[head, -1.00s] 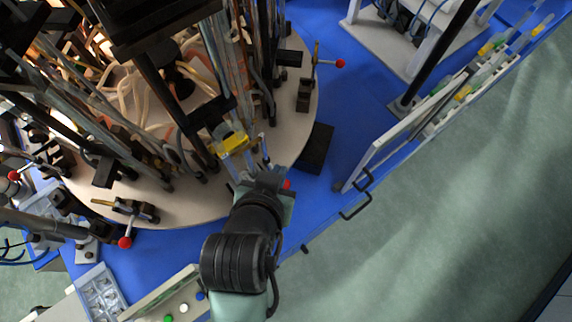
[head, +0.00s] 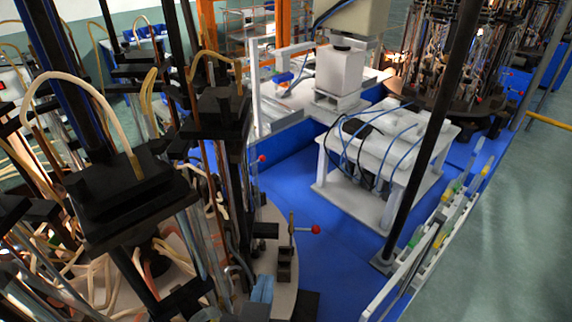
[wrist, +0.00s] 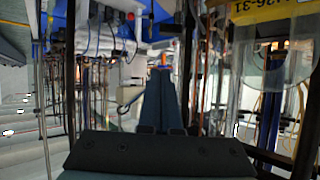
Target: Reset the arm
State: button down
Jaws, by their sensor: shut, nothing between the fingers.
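In the wrist view the two fingers (wrist: 160,97) lie together, shut and empty, pointing away from the camera.
The round turntable (head: 283,262) with tall rods, hoses and black clamps fills the left. A red-knobbed lever (head: 315,229) stands near its rim. A white frame (head: 388,165) with blue hoses stands on the blue table (head: 325,225). A black post (head: 425,150) rises at right.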

jog(key=w+r+t+b, duration=0.2)
jog(key=w+r+t, duration=0.3)
jog(key=r, duration=0.7)
jog(key=s+d+r+t+b, duration=0.1)
jog(key=s+r+t, duration=0.1)
jog(key=r, duration=0.6)
jog(key=s+d+r+t+b, duration=0.1)
jog(key=r+t, duration=0.3)
jog(key=r, duration=0.5)
jog(key=s+d+r+n+t+b, duration=0.1)
jog(key=s+r+t, duration=0.2)
jog(key=r, duration=0.6)
jog(key=shift+s+d+r+t+y+b, duration=0.2)
jog(key=shift+s+r+t+y+b, duration=0.15)
jog(key=shift+s, duration=0.2)
jog(key=shift+f, duration=0.15)
